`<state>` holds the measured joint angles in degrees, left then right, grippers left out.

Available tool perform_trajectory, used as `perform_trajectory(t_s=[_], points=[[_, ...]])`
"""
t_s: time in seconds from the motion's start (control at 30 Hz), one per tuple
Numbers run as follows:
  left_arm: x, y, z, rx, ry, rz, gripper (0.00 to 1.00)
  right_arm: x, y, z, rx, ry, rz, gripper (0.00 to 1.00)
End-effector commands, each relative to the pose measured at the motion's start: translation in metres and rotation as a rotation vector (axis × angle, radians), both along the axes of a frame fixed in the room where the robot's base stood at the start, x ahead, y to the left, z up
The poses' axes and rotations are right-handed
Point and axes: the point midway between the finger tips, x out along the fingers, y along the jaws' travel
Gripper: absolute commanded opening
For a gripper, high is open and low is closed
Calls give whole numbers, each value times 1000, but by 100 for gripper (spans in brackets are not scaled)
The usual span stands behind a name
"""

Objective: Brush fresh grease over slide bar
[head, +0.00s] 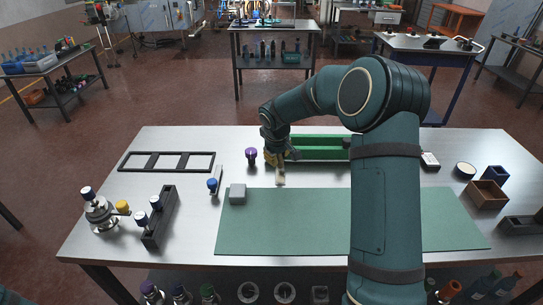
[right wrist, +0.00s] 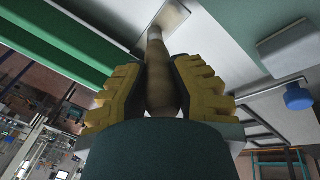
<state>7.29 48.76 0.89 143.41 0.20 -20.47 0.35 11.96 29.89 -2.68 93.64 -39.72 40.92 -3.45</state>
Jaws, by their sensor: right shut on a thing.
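My right gripper (head: 277,158) is shut on a brush (head: 281,179). In the right wrist view its yellow ridged fingers (right wrist: 158,95) clamp the brush's tan wooden handle (right wrist: 160,65), and the pale flat head (right wrist: 172,15) points away from me. The brush head is over the bare metal strip between the green mat and a long green trough-like piece (head: 318,142). I cannot tell whether it touches the surface. I cannot tell for sure which thing is the slide bar. My left gripper is not in view.
On the metal table (head: 185,240), a grey block (head: 237,194) sits on the green mat (head: 300,225). A purple-topped item (head: 251,155) and a blue-knobbed tool (head: 213,185) stand left of the brush. A black frame (head: 165,161) lies farther left. Small boxes (head: 487,194) stand at right.

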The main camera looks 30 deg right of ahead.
Motion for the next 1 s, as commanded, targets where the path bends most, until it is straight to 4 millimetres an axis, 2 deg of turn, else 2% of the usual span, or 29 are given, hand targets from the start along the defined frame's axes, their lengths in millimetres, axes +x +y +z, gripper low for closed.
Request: perform_trajectory(t_s=[0.2, 0.53, 1.0], points=[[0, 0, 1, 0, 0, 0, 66, -8, -11, -3, 0, 7, -4, 0], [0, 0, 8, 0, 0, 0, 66, 3, -16, -1, 0, 7, -1, 0], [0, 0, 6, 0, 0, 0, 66, 21, 12, 1, 1, 5, 1, 0]])
